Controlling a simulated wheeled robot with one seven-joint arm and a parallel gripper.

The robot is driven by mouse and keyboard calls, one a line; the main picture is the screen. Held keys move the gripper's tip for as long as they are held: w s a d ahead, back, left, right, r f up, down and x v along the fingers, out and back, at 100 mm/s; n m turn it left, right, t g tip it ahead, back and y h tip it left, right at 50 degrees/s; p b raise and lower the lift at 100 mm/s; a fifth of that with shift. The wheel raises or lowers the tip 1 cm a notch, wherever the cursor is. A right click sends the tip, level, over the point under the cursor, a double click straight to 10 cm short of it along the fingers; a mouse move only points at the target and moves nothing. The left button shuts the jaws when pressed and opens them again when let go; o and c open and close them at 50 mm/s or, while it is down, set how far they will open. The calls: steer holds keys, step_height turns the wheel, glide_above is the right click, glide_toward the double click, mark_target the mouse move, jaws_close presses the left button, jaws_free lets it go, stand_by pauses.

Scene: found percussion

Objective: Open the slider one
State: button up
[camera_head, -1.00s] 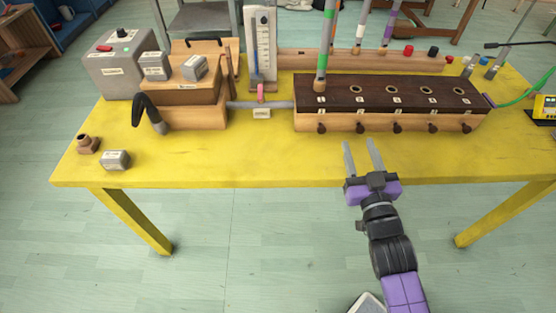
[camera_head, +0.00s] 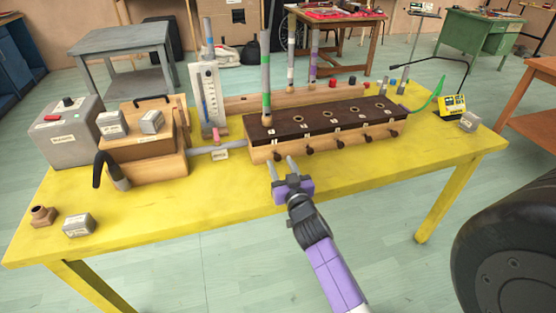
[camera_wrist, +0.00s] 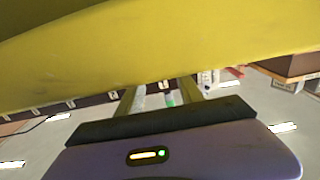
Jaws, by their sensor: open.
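The long wooden box (camera_head: 325,125) with a dark top stands on the yellow table. Several small dark slider knobs stick out along its front. The leftmost knob (camera_head: 278,157), below the first hole, appears to be slider one. A tube with a green band stands upright at that first hole. My gripper (camera_head: 282,161) is open and empty in front of the box's left end, its fingertips appearing close to the leftmost knob. Contact cannot be told. In the wrist view, the two fingers (camera_wrist: 158,99) are spread, and a yellow surface (camera_wrist: 160,50) fills the upper part; no knob is clear.
A grey pipe (camera_head: 218,151) joins the box to a wooden bellows-like unit (camera_head: 150,160) at left. A white gauge (camera_head: 208,100) stands behind the pipe. The table's front strip (camera_head: 200,210) is mostly bare. A small yellow device (camera_head: 452,105) sits at the right.

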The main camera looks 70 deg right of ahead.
mark_target(277, 156)
steer(key=shift+x, duration=1.15)
jaws_close()
stand_by(0.6)
